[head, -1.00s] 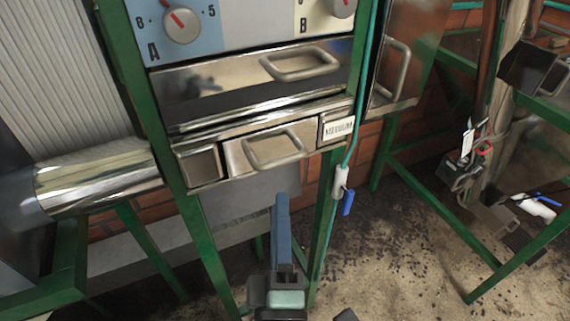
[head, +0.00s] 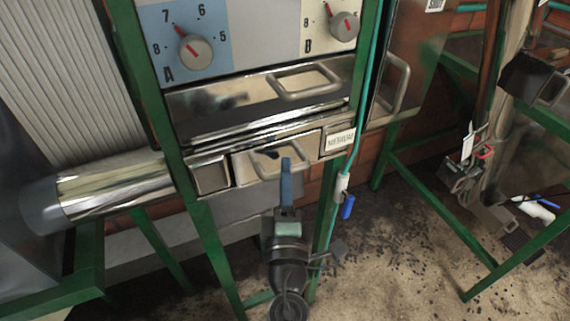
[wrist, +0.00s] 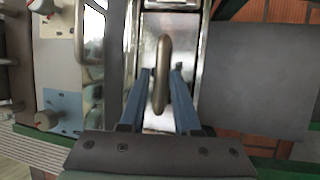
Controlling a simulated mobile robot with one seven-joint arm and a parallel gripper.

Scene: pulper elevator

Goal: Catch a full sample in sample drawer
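A small steel drawer (head: 240,165), which I take to be the sample drawer, sits low in the green-framed machine. Its front looks flush and shut. Its loop handle (head: 292,162) also shows in the wrist view (wrist: 162,72), upright in the picture. My gripper (head: 286,162) is at this handle, with blue fingers. In the wrist view my gripper (wrist: 162,75) is open, one finger on each side of the handle bar, with narrow gaps visible. I cannot tell exactly how deep the fingers reach. The inside of the drawer is hidden.
A wider steel drawer (head: 220,101) with its own handle (head: 305,82) is just above. Dials A (head: 195,52) and B (head: 343,26) are higher up. A label plate (head: 340,140) is right of the small drawer. A teal hose with a blue-handled valve (head: 347,206) hangs at the right post.

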